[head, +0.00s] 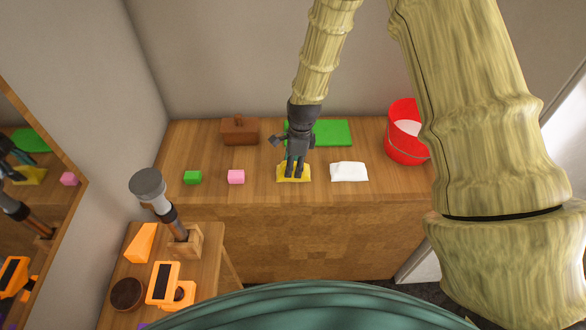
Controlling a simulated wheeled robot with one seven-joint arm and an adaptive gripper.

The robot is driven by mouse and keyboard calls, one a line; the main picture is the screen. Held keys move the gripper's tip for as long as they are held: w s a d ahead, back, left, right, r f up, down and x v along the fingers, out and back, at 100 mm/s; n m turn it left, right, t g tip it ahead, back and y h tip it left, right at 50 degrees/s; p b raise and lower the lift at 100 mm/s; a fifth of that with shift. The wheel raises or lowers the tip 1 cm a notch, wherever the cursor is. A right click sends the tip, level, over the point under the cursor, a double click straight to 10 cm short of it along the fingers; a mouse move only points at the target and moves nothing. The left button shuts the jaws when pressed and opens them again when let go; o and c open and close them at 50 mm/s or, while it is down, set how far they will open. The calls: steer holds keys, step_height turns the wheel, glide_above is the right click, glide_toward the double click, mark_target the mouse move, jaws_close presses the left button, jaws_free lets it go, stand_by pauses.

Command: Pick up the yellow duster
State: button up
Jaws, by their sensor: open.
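The yellow duster (284,178) lies flat near the front edge of the wooden counter. My gripper (294,174) is open and points down right over the duster, its fingertips hiding part of the cloth. From this view I cannot tell whether the fingertips touch the duster or hover just above it.
A white cloth (349,172) lies right of the duster; a pink block (236,177) and green block (193,177) lie left. Behind are a green board (334,132) and brown box (240,132). A red bucket (404,140) stands right. A side table (205,262) holds orange items.

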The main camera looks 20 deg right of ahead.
jaws_close()
steer(key=shift+r, duration=0.15)
steer(key=shift+r+b, duration=0.9)
steer(key=shift+r, duration=0.3)
steer(key=s+d+r+b, duration=0.2)
steer(key=s+b, duration=0.3)
steer(key=s, duration=1.1)
steer(key=shift+d+r, duration=0.2)
steer(key=shift+d, duration=0.15)
steer(key=shift+w, duration=0.1)
